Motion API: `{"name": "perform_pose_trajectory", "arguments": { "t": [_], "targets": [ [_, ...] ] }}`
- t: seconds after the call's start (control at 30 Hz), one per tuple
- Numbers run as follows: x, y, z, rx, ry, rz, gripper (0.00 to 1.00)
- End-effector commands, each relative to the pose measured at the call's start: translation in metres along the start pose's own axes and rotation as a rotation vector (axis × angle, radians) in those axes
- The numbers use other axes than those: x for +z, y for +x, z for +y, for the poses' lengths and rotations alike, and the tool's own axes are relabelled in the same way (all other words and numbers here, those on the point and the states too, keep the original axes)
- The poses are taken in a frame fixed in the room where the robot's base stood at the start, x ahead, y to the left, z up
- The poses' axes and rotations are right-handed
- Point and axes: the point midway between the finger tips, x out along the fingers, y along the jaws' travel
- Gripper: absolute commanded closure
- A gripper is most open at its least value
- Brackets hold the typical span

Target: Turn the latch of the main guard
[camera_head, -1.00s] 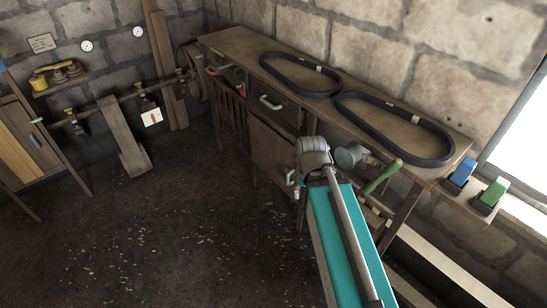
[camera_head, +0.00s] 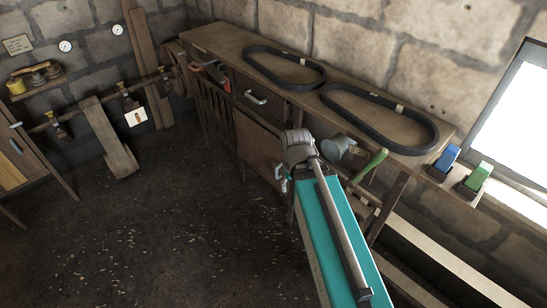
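I cannot pick out the main guard or its latch for certain. A brown wooden panel (camera_head: 257,140) closes the front of the workbench, left of my arm, with a slatted panel (camera_head: 215,115) further left. A green-handled lever (camera_head: 370,165) sticks up at the bench's near edge, right of my arm, beside a grey round part (camera_head: 337,147). My arm, with a grey joint and long grey link, stands in front of the bench. A small grey and teal part (camera_head: 282,174) shows left of it, too small to identify surely as my gripper.
Two black belts (camera_head: 284,67) (camera_head: 378,117) lie on the workbench (camera_head: 212,38). A drawer with a pale handle (camera_head: 257,98) is in its front. Blue (camera_head: 447,157) and green (camera_head: 478,176) blocks stand at the right by the window.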

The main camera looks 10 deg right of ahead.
Motion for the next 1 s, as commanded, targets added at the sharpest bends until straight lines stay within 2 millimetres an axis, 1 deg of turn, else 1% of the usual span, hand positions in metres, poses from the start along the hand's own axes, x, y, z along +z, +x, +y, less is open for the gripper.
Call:
{"name": "perform_pose_trajectory", "arguments": {
  "t": [0.17,0.27,0.6,1.0],
  "targets": [
    [-0.008,0.018,0.004,0.034,-0.004,0.018,0.41],
    [-0.015,0.032,0.009,0.069,-0.008,0.036,0.41],
    [-0.048,0.088,0.03,0.23,-0.035,0.121,0.41],
    [-0.088,0.143,0.053,0.425,-0.086,0.227,0.41]
  ]
}}
